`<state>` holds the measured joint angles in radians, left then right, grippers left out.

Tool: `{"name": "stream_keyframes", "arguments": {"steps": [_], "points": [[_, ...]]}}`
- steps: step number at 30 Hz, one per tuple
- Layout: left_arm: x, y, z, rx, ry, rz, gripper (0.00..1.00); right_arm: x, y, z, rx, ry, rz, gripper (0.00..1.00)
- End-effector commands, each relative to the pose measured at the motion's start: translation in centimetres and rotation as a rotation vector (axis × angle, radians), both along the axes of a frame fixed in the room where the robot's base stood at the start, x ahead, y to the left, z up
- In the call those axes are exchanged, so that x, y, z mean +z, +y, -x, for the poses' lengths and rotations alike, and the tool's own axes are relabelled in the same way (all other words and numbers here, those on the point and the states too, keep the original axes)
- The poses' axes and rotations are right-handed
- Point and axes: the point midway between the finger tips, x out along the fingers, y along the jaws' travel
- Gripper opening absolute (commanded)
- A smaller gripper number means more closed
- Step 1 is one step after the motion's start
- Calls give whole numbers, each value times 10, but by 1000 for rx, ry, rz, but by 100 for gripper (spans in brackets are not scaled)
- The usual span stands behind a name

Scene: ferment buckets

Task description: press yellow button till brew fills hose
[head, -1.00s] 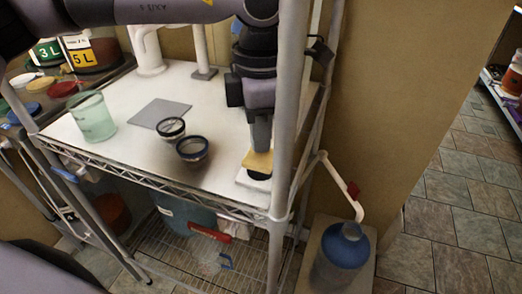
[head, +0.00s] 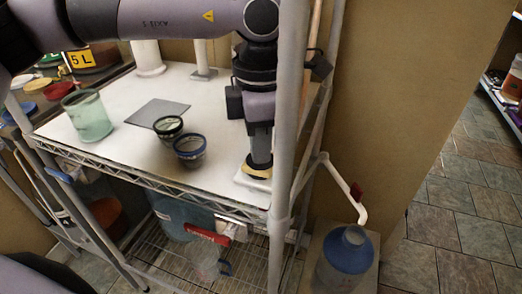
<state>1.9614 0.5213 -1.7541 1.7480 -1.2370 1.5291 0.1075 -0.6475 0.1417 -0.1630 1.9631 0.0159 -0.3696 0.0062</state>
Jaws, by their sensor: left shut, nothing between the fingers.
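My left gripper (head: 261,160) is shut and empty. It points straight down, with its tips at the yellow button (head: 257,168) near the right end of the white shelf top. The tips seem to touch the button, and only a thin yellow strip shows around them. The button sits on a white base (head: 253,181). I cannot tell whether brew is in the hose. My right gripper is not in view.
A green glass (head: 88,117), a grey plate (head: 158,113), a green-rimmed cup (head: 168,127) and a blue-rimmed cup (head: 190,149) stand on the shelf top. A rack post (head: 289,120) rises close to my left gripper. A clear jug (head: 206,262) is on the wire shelf below.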

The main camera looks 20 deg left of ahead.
Motion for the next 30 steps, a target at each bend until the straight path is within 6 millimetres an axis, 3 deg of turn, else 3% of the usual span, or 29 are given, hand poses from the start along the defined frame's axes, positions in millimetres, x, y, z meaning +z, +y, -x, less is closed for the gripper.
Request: {"name": "stream_keyframes", "arguments": {"steps": [5,16,30], "points": [[3,0,0,0,3,-1,0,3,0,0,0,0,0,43],[30,0,0,0,3,-1,0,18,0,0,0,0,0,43],[30,0,0,0,1,0,0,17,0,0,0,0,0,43]]}}
